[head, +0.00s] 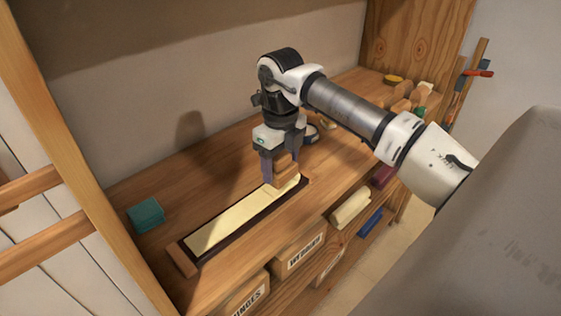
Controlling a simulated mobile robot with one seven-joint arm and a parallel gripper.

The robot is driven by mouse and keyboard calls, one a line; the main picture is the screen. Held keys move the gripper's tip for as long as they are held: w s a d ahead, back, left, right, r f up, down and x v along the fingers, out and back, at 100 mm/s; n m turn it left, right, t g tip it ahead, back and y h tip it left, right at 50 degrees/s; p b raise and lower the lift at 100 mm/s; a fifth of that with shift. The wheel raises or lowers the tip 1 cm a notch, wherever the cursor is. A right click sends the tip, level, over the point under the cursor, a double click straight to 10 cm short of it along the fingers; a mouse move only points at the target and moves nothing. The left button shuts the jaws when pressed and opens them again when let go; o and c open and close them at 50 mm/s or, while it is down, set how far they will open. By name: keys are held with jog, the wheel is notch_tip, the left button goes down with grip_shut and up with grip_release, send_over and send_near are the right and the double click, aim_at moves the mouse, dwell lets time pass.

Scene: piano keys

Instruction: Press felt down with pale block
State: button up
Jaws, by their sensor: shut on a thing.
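A long pale cream felt strip (232,219) lies in a dark shallow tray (247,222) with wooden end pieces, on the wooden bench top. My gripper (280,175) points straight down over the far right end of the strip. It is shut on a pale wooden block (286,177). The block is at or just above the felt; I cannot tell whether it touches. The gripper's fingers hide part of the block and part of the strip's right end.
A teal block (146,215) lies at the bench's left. Small round items stand behind my gripper, and wooden-handled tools (412,95) at the far right. Labelled boxes (299,250) and coloured rolls fill the shelf below. The bench between teal block and tray is clear.

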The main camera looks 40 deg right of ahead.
jog(key=shift+f, duration=0.1)
jog(key=shift+r+p, duration=2.5)
jog(key=shift+r, duration=1.6)
jog(key=shift+w, duration=0.1)
